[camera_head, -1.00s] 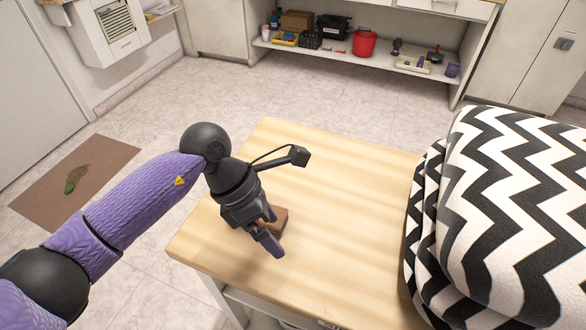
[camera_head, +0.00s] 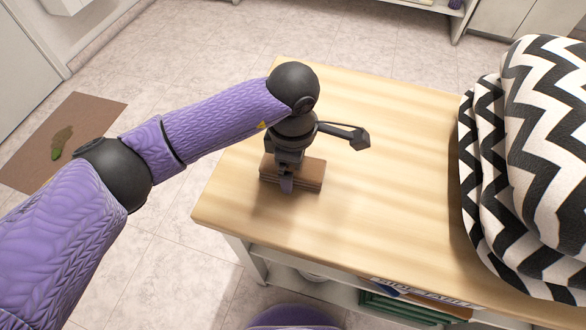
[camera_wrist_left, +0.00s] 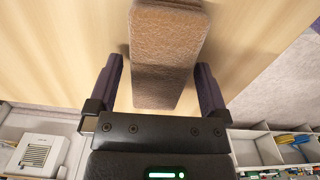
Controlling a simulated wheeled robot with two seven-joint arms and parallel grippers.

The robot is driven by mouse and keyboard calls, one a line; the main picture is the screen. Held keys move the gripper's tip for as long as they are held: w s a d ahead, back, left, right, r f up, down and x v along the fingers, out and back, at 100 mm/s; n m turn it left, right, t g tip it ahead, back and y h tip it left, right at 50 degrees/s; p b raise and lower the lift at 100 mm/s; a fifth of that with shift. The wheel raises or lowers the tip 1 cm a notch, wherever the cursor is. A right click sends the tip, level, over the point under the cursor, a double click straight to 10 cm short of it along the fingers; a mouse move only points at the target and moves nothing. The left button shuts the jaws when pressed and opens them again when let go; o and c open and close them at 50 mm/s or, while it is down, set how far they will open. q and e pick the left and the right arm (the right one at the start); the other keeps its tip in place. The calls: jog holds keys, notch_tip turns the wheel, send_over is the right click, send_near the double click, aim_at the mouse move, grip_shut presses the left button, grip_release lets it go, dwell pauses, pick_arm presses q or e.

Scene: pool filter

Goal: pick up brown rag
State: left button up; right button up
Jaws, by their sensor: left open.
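The brown rag (camera_head: 312,172) is a folded block lying on the wooden table (camera_head: 400,130), near its left edge. My left gripper (camera_head: 287,184) is above it, pointing down, and hides part of it in the head view. In the left wrist view the rag (camera_wrist_left: 167,50) shows between the two open purple fingers of my left gripper (camera_wrist_left: 160,85), with a gap on each side. I cannot tell from these frames whether the fingers reach down beside it. My right gripper is not in view.
A black-and-white zigzag cushion or folded textile (camera_head: 545,150) covers the table's right side. The table's middle is clear. Below the front edge is a shelf with a green item (camera_head: 400,308).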

pick_arm(q)
jog(key=shift+f, duration=0.2)
jog(key=c, duration=1.1)
jog(key=shift+r, duration=0.25)
notch_tip(320, 180, up, 9)
jog(key=p, duration=0.3)
jog(key=shift+r+p, duration=0.15)
jog(key=shift+p, duration=0.15)
jog(key=shift+r, duration=0.2)
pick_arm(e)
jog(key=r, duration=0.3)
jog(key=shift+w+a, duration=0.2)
